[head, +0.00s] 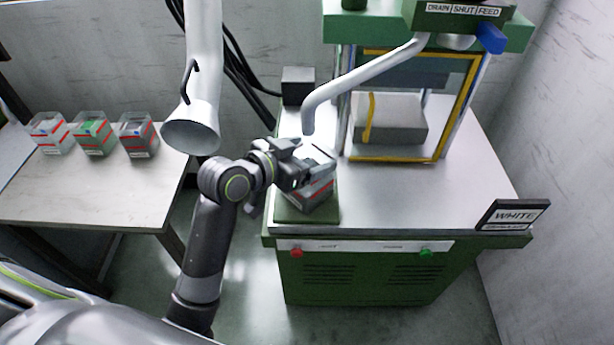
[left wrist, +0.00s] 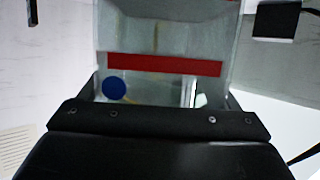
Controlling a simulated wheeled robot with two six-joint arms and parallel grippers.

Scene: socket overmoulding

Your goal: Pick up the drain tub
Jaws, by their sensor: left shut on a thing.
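The drain tub (head: 314,193) is a small clear-grey box with a red stripe, at the front left corner of the machine table, below the white spout. It is on or just over a green pad (head: 293,214); I cannot tell whether it touches. My left gripper (head: 312,174) is shut on its upper part and hides some of it. In the left wrist view the tub (left wrist: 165,35) fills the middle, with a red band and a blue dot, between the fingers. My right gripper is not in view.
A white spout (head: 350,82) curves down just above the gripper. A green press (head: 400,105) with a yellow-framed window stands behind right. A WHITE sign (head: 513,215) stands at the right edge. Three similar tubs (head: 95,137) sit on the left table (head: 95,190). A wide white duct (head: 203,75) hangs behind my arm.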

